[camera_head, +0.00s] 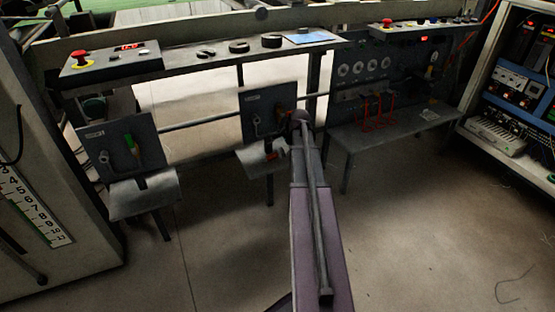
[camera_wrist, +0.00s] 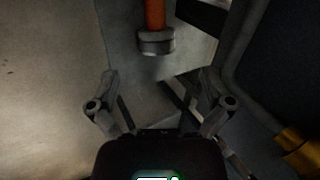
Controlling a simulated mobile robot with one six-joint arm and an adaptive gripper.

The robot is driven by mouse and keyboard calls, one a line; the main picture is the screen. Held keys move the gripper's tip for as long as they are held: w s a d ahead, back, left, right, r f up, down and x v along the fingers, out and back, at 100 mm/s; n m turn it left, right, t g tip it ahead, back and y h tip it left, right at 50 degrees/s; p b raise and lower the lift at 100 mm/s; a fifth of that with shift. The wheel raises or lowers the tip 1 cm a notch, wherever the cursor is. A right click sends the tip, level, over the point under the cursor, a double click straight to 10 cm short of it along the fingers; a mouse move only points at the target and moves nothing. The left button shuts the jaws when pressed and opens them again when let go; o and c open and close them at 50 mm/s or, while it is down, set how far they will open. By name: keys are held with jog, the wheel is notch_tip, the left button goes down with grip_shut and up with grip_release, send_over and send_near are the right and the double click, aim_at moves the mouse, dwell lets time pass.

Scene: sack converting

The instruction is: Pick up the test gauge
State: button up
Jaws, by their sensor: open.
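An orange-red handle with a grey metal cylindrical end (camera_wrist: 157,40) shows at the top middle of the wrist view, its upper part cut off by the frame. It may be the test gauge; I cannot tell for certain. My gripper (camera_wrist: 160,88) is open, its two fingers spread wide with nothing between them. The metal end lies beyond the fingers and apart from them. In the head view my arm reaches to the middle station, a dark board (camera_head: 257,112) above a small grey shelf (camera_head: 250,158). My gripper is hidden there behind my own arm.
A similar dark board (camera_head: 100,148) and shelf (camera_head: 130,207) stand at the left. A bench (camera_head: 405,132) with red hooks stands at the right, near an equipment rack (camera_head: 490,135). A control ledge (camera_head: 185,58) runs above. The floor (camera_head: 420,230) in front is mostly clear.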

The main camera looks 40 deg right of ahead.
aim_at(282, 151)
jog(key=shift+b+x, duration=0.45)
jog(key=shift+x, duration=0.4)
jog(key=shift+f, duration=0.1)
jog(key=b+x, duration=0.3)
jog(key=shift+s+d+f+b, duration=0.1)
jog(key=shift+f+b, duration=0.2)
jog(key=shift+f, duration=0.1)
jog(key=shift+w+f+b, duration=0.4)
jog(key=shift+f+b, duration=0.2)
jog(key=c, duration=1.3)
